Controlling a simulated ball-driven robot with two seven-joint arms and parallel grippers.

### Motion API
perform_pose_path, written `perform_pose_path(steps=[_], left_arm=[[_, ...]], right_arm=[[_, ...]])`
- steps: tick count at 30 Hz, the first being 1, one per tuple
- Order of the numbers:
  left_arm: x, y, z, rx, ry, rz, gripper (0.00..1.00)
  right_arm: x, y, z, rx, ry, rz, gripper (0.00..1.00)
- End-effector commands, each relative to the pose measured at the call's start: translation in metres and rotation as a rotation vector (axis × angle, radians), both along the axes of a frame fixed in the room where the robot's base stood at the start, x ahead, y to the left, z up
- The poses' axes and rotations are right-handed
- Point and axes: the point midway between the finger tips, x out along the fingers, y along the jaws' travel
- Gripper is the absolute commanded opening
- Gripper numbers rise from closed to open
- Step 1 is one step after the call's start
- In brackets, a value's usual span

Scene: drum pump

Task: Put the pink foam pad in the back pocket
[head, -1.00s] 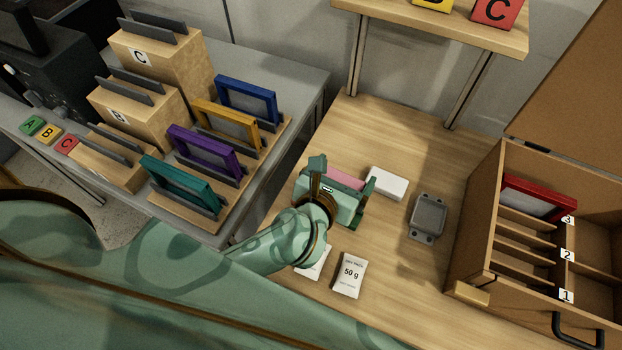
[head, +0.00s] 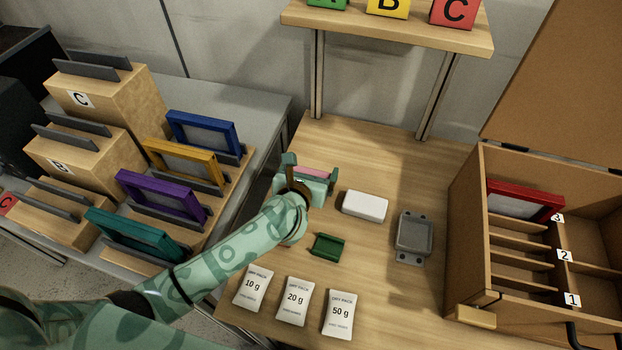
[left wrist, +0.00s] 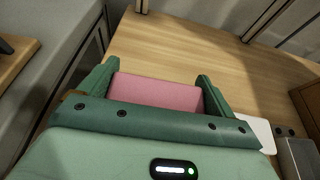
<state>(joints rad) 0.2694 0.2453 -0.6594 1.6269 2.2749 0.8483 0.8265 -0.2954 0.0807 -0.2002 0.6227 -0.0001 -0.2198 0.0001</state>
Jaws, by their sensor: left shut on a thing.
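My left gripper (head: 308,172) is shut on the pink foam pad (head: 320,174), over the back left part of the wooden table. In the left wrist view the pink pad (left wrist: 155,93) sits between the two green fingers. Part of the pad is hidden by the gripper body. The open cardboard box (head: 464,225) stands at the right, with slots numbered 1 to 3 on its left and open pockets on its right. The back pocket (head: 592,232) looks empty in the part I see. My right gripper is not in view.
A small green holder (head: 327,247), a white block (head: 365,206) and a grey tray (head: 414,234) lie between gripper and box. Three dry packs (head: 292,301) lie in front. A red frame (head: 525,201) stands in the box. A shelf (head: 390,32) overhangs the back.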

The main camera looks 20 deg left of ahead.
Motion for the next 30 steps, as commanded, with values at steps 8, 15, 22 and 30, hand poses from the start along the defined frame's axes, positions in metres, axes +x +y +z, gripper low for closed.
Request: perform_pose_path(steps=[8,15,22,30], left_arm=[[0.004,0.001,-0.039,0.001,0.003,0.001,0.69],[0.004,0.001,-0.037,0.001,0.001,0.001,0.69],[0.004,0.001,-0.039,0.001,0.001,0.001,1.00],[-0.005,0.001,-0.029,0.000,0.000,-0.001,1.00]], right_arm=[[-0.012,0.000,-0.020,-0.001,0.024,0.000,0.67],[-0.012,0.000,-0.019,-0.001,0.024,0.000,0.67],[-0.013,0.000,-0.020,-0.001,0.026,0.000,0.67],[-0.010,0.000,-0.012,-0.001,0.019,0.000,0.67]])
